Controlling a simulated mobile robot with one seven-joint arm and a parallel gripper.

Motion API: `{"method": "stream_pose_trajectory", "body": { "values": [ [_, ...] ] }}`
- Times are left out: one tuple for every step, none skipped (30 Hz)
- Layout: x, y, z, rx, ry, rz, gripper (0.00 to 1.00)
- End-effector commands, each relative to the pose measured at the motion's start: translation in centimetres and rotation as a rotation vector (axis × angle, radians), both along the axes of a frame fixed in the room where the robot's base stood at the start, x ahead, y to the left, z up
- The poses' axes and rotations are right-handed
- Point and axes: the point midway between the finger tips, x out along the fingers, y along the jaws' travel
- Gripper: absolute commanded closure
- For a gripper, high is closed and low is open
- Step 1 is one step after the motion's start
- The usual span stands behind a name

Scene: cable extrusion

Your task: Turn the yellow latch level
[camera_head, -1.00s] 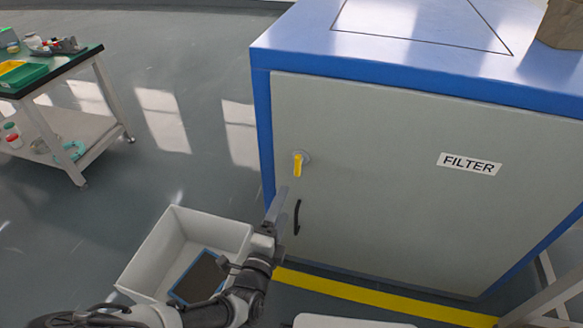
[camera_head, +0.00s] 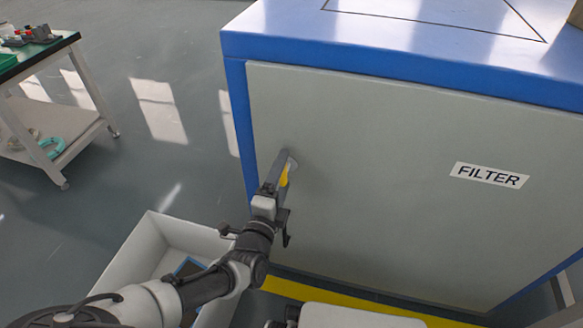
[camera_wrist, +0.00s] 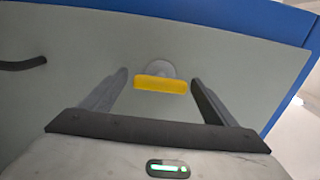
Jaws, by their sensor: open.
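The yellow latch (camera_head: 284,176) sits on a round mount on the grey FILTER cabinet door (camera_head: 390,180), near its left edge. It looks upright in the head view, partly hidden by my gripper. In the wrist view the yellow latch (camera_wrist: 161,85) lies between my two fingers, with its length running from one finger towards the other. My gripper (camera_head: 281,163) is open, its fingertips close to the door around the latch. In the wrist view, gaps show between my gripper (camera_wrist: 160,79) and both ends of the latch; no contact is visible.
A black door handle (camera_wrist: 22,64) is below the latch on the door, partly hidden by my arm in the head view. A white bin (camera_head: 150,245) stands on the floor at lower left. A workbench (camera_head: 60,105) is at far left. The floor between is clear.

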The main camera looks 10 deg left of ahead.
Motion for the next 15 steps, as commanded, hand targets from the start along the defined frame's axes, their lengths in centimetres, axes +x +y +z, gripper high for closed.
{"method": "stream_pose_trajectory", "body": {
  "values": [
    [0.00, 0.10, -0.11, 0.000, 0.000, 0.002, 0.19],
    [0.01, 0.13, -0.08, 0.000, 0.000, 0.003, 0.19],
    [0.02, 0.16, -0.05, 0.001, 0.000, 0.003, 0.19],
    [0.02, 0.18, -0.03, 0.001, 0.000, 0.004, 0.19],
    [0.03, 0.19, 0.00, 0.001, 0.000, 0.004, 0.19],
    [0.04, 0.20, 0.02, 0.001, 0.000, 0.004, 0.19],
    [0.04, 0.20, 0.03, 0.001, 0.000, 0.004, 0.19],
    [0.04, 0.20, 0.04, 0.001, 0.000, 0.004, 0.19],
    [0.05, 0.19, 0.05, 0.001, 0.000, 0.004, 0.19],
    [0.05, 0.19, 0.05, 0.001, 0.000, 0.004, 0.19],
    [0.05, 0.19, 0.05, 0.001, 0.000, 0.004, 0.19],
    [0.05, 0.19, 0.05, 0.001, 0.000, 0.004, 0.19],
    [0.05, 0.19, 0.05, 0.001, 0.000, 0.004, 0.24],
    [0.05, 0.19, 0.05, 0.001, 0.000, 0.004, 0.29],
    [0.06, 0.19, 0.04, 0.001, 0.000, 0.004, 0.36]
  ]
}}
